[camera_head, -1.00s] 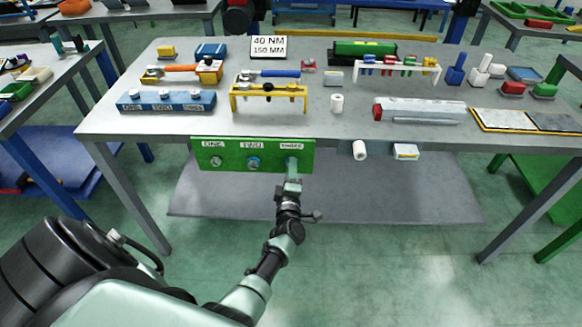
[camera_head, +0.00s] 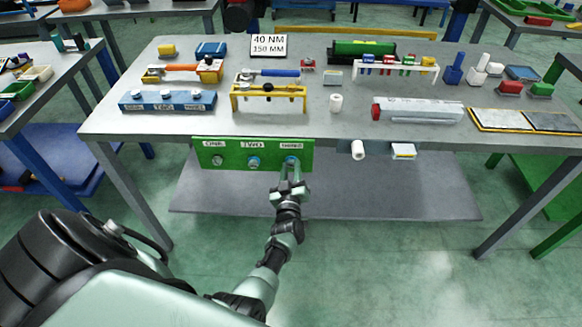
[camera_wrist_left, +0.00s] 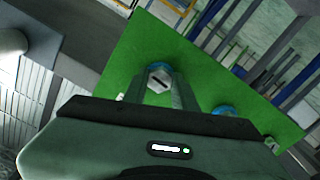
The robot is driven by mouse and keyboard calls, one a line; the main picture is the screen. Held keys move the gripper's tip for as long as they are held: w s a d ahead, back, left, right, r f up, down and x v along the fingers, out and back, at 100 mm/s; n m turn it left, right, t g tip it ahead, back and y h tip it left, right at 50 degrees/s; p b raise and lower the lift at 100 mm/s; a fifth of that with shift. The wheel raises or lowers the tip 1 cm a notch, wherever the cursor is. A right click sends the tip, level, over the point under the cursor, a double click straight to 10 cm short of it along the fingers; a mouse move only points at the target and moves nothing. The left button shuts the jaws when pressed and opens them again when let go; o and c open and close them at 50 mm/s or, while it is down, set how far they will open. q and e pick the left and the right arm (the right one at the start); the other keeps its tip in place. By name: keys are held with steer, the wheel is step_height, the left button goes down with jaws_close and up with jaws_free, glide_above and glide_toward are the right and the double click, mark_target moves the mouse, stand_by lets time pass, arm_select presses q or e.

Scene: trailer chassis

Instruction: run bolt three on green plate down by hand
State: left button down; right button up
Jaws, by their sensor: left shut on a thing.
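The green plate (camera_head: 231,153) hangs at the table's front edge, with labels one, two and three above its bolts. Bolt three (camera_head: 290,160) is at its right end, with blue around it; its hex head also shows in the left wrist view (camera_wrist_left: 159,77). My left gripper (camera_head: 289,170) reaches up to it from below, its two fingers shut on the bolt's sides. Bolt two (camera_head: 254,163) has a blue ring; bolt one (camera_head: 217,161) looks grey. How far bolt three sits from the plate is hard to tell. My right gripper is out of view.
The grey table (camera_head: 325,122) carries a blue bolt holder (camera_head: 167,105), a yellow stand (camera_head: 268,104) with a blue-handled tool and an orange-handled tool (camera_head: 180,70). A white roll (camera_head: 357,149) sticks out at the front edge right of the plate. The floor in front is clear.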

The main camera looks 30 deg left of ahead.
arm_select(q)
steer(key=m, duration=0.2)
steer(key=f+m, duration=0.1)
steer(key=m, duration=0.2)
steer(key=shift+s+d+m, duration=0.15)
steer(key=shift+d+m, duration=0.05)
steer(key=shift+m, duration=0.1)
steer(key=shift+r, duration=0.1)
stand_by(0.3)
steer(key=c, duration=1.1)
jaws_free()
steer(key=shift+a+r, duration=0.1)
steer(key=shift+r, duration=0.2)
